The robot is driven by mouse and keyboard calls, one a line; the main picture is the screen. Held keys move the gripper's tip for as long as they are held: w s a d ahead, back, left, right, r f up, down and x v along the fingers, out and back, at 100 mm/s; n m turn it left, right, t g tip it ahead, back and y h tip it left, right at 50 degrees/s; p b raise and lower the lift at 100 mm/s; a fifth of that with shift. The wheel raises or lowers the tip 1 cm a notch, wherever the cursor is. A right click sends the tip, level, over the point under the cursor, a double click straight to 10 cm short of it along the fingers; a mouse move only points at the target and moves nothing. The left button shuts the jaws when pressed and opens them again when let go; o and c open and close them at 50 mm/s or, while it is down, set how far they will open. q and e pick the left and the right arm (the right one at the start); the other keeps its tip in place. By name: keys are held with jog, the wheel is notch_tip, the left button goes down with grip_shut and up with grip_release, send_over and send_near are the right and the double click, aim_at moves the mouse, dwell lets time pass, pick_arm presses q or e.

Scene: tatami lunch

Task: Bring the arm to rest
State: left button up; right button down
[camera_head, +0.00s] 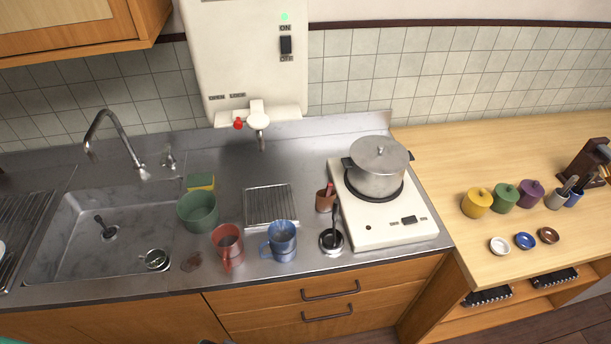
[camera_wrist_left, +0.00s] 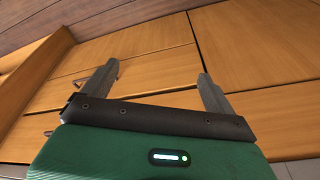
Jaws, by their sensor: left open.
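My left gripper (camera_wrist_left: 158,80) shows in the left wrist view with its two grey fingers spread wide and nothing between them. It faces wooden cabinet fronts (camera_wrist_left: 145,45), apart from them as far as I can tell. In the head view only a small green bit of my own body shows at the bottom left edge, and no gripper can be made out there. My right gripper is in neither view.
A wooden side counter (camera_head: 450,150) with jars stands right. The drawers have protruding handles (camera_head: 330,290).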

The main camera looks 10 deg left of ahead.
pick_arm(q)
jog(key=s+a+f+b, duration=0.1)
jog(key=s+f, duration=0.2)
jog(key=f, duration=0.6)
jog(key=s+f+b, duration=0.1)
jog(key=s+f, duration=0.3)
jog(key=f, duration=0.5)
jog(key=s+a+f+g+b, duration=0.1)
jog(key=s+a+f+b, duration=0.1)
jog(key=s+f, duration=1.1)
jog(key=shift+s+a+g, duration=0.3)
jog(key=shift+s+a, duration=0.1)
jog(key=shift+s, duration=0.15)
